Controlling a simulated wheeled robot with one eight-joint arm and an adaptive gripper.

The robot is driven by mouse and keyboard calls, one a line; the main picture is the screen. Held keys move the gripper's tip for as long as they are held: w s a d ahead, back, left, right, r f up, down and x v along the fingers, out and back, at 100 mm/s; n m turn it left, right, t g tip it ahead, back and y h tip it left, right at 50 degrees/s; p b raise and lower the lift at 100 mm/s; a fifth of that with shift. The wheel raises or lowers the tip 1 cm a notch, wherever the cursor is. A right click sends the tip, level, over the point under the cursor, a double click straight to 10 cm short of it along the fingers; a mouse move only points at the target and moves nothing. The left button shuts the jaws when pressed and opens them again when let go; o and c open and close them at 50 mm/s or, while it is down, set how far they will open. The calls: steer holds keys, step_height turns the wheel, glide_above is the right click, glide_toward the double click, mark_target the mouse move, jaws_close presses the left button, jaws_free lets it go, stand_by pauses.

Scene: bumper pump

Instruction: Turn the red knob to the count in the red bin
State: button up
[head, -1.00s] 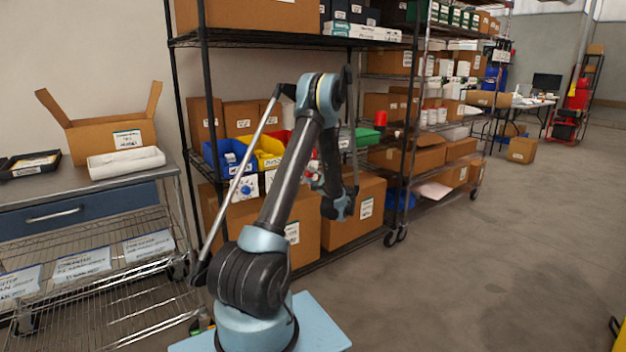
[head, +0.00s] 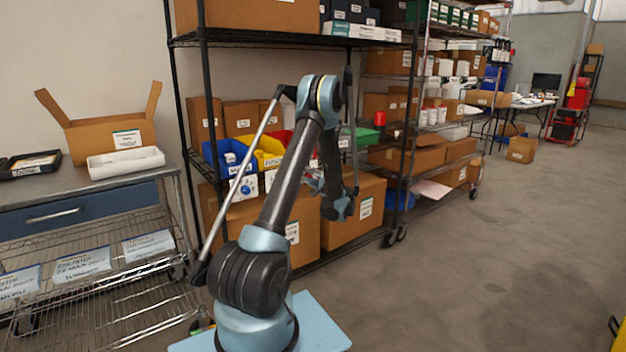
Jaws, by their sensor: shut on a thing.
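The red bin (head: 284,136) stands on the middle shelf, right of the yellow bin, mostly hidden behind my arm. Its contents cannot be made out. A white panel with a blue dial (head: 243,186) hangs at the shelf edge below the blue bin. The red knob is not visible; my arm covers that part of the shelf front. My gripper (head: 314,184) is small and partly hidden beside my forearm, at the shelf front below the red bin. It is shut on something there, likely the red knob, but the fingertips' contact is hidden.
The blue bin (head: 226,154) and yellow bin (head: 262,152) sit left of the red one, a green bin (head: 366,136) to the right. Large cardboard boxes (head: 354,213) fill the lower shelf. A steel cart (head: 90,200) stands at left.

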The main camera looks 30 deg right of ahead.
steer(key=shift+a+f, duration=0.1)
steer(key=shift+a, duration=0.05)
steer(key=o, duration=1)
steer(key=shift+c, duration=0.2)
steer(key=shift+o, duration=0.6)
steer(key=shift+s, duration=0.1)
steer(key=s, duration=1.1)
steer(key=shift+s+d+f, duration=0.2)
steer(key=shift+s+f, duration=0.1)
